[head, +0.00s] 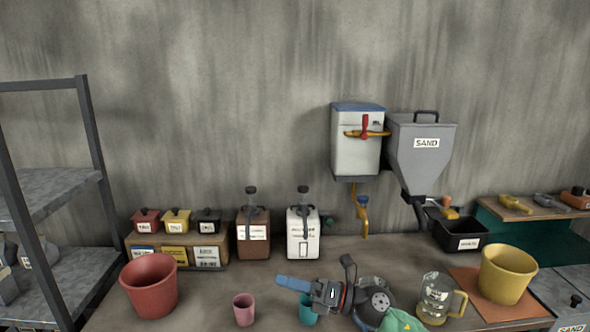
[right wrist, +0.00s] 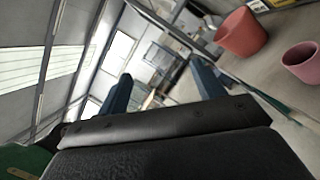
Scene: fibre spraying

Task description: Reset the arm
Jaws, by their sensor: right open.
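My right gripper (head: 292,285) reaches in over the front of the bench in the head view, its blue fingers pointing left. In the right wrist view its two blue fingers (right wrist: 162,88) stand apart with nothing between them. It is open and empty. A pink cup (head: 244,309) stands to the left of the gripper. A teal cup-like shape (head: 307,315) shows just below the fingers, partly hidden by the gripper. My left gripper is not in view.
A red pot (head: 150,285) stands at the left of the bench. A glass jug (head: 437,298) and a yellow pot (head: 506,274) stand on the right. A brown dispenser (head: 253,232), a white dispenser (head: 303,235) and a sand hopper (head: 421,150) are behind. A metal shelf (head: 60,190) is at far left.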

